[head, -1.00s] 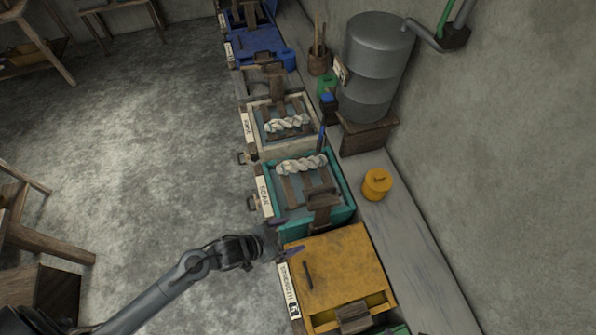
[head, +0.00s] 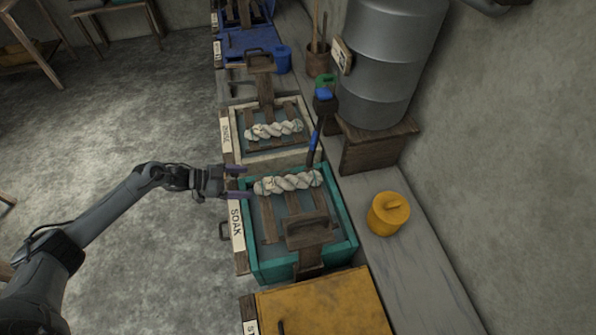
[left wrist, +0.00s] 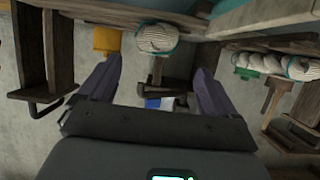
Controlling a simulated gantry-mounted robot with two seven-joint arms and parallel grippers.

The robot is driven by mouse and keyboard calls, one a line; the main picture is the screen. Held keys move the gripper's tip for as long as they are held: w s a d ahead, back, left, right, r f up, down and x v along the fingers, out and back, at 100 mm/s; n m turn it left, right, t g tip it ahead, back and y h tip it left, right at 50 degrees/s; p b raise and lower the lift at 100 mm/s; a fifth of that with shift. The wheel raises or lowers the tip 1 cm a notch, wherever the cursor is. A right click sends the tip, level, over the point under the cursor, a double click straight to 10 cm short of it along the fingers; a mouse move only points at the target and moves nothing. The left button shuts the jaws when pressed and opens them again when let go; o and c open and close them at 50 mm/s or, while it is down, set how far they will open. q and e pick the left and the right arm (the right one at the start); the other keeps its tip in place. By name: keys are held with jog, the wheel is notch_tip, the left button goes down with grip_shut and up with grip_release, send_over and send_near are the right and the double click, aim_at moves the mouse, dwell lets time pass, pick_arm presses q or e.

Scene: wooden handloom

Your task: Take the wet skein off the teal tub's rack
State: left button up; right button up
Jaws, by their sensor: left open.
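The pale twisted skein (head: 288,183) lies across the wooden rack (head: 268,218) of the teal tub (head: 345,222), labelled SOAK. My left gripper (head: 248,182) is open and empty at the skein's left end, at the tub's left rim. Its two purple fingers point at that end. In the left wrist view the rounded end of a skein (left wrist: 157,38) shows ahead, between the spread fingers (left wrist: 156,66). In the head view the fingers look close to the skein end, but I cannot tell if they touch. My right gripper is not in view.
A white tub (head: 226,118) with another skein (head: 273,130) stands just behind. A black and blue tool (head: 314,143) rises by the skein's right end. A yellow pot (head: 389,214) and grey barrel (head: 378,75) stand right. A yellow-lidded box (head: 320,305) is in front.

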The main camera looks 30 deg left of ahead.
aim_at(257, 187)
pick_arm(q)
jog(key=shift+d+f, duration=0.8)
jog(key=shift+d, duration=0.1)
jog(key=shift+b+x, duration=0.4)
jog(key=shift+x, duration=0.6)
jog(key=shift+w+d+f, duration=0.1)
jog(key=shift+w+d, duration=0.15)
jog(key=shift+w, duration=0.1)
jog(key=b+x, duration=0.1)
jog(key=x, duration=0.3)
jog(key=shift+w, duration=0.35)
jog(key=shift+w+d+f, duration=0.1)
jog(key=shift+d, duration=0.2)
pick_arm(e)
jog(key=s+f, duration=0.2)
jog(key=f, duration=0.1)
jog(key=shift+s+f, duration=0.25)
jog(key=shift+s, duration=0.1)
pick_arm(q)
jog(key=shift+c, duration=0.9)
jog(key=c, duration=1)
